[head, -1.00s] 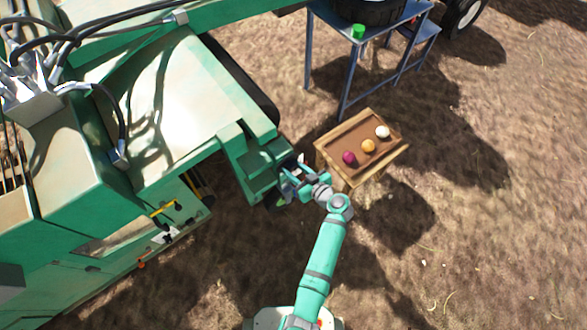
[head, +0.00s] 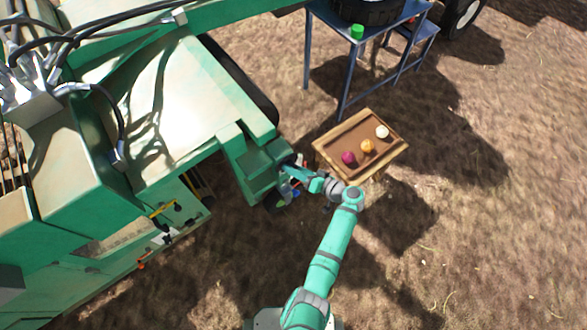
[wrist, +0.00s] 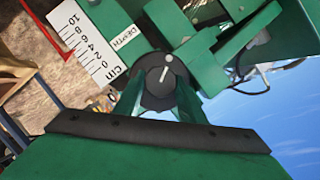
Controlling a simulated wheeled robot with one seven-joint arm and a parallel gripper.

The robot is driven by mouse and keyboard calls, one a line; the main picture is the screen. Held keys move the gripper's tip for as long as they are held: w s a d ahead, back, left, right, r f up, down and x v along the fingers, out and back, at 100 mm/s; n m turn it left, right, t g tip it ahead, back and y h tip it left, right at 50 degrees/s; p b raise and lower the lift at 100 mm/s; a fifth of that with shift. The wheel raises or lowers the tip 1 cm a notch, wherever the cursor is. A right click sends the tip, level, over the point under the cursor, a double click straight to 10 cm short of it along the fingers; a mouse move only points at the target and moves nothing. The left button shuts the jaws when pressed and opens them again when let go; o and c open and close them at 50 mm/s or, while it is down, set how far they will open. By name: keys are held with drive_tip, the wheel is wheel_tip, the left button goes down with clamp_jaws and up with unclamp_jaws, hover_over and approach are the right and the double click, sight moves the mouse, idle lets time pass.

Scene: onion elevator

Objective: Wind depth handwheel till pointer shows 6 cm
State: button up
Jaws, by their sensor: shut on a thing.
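The dark round depth handwheel (wrist: 152,97) shows in the middle of the wrist view, with a white line and a pale dot on its face. My gripper (wrist: 162,85) has its two green fingers on either side of the wheel and is shut on it. A white depth scale (wrist: 88,42), marked 0 to 10 cm, stands to the left beside a DEPTH label (wrist: 122,38). In the head view my gripper (head: 288,182) is at the green machine's right corner, where the wheel is too small and covered to tell.
A wooden tray stand (head: 325,150) with a purple, an orange and a white ball is close right of my gripper. A blue metal table (head: 345,85) with a green object (head: 357,31) stands behind. The green machine (head: 225,110) fills the left; ground at right is open.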

drive_tip(key=m+y, duration=0.1)
drive_tip(key=m, duration=0.1)
drive_tip(key=m+y, duration=0.1)
drive_tip(key=m, duration=0.1)
drive_tip(key=shift+d+f+y, duration=0.1)
drive_tip(key=shift+f+y, duration=0.1)
drive_tip(key=shift+y, duration=0.1)
drive_tip(key=shift+m, duration=0.3)
drive_tip(key=o, duration=1)
drive_tip(key=shift+o, duration=0.2)
drive_tip(key=shift+d, duration=0.1)
drive_tip(key=v, duration=1)
drive_tip(key=shift+d, duration=0.3)
drive_tip(key=shift+s, duration=0.15)
